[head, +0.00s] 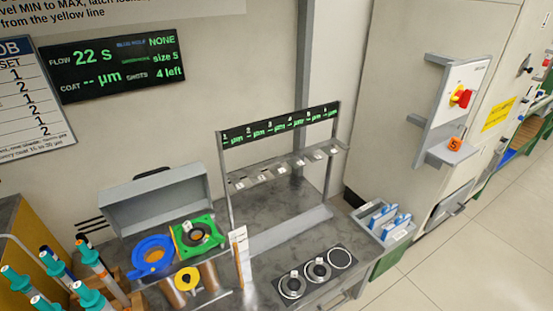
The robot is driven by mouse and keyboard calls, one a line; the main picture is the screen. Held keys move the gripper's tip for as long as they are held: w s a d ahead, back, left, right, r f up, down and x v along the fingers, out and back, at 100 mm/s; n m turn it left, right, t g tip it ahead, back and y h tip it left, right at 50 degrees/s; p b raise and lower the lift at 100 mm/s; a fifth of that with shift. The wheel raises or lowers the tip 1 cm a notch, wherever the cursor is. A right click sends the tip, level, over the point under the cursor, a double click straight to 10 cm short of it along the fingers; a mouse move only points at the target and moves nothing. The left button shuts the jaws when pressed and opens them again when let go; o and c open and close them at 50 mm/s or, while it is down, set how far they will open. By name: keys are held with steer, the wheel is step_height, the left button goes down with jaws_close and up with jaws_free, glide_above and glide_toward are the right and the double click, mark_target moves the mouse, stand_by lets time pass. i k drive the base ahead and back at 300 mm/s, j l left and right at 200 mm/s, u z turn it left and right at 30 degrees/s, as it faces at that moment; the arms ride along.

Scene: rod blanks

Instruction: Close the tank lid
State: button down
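A grey, box-like lid (155,203) with a dark handle (152,172) on its top edge stands raised at the back left of the bench. It looks like the tank lid, standing open. In front of it are a blue ring (152,255) and a green square plate (197,235) with a dark round opening. Brownish cylinders (211,274) show below them, with a yellow ring (186,278) between. The tank's inside and the hinge are not clear from here. My gripper is not in view.
Teal-topped rods (88,253) stand upright at the left front, close to the lid. A rack frame (285,165) stands behind the bench's middle. Round dishes (316,270) and a tray with blue items (386,218) are at the right. Grey bench surface (300,205) is clear under the rack.

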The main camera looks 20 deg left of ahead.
mark_target(153, 198)
steer(key=u, duration=1.3)
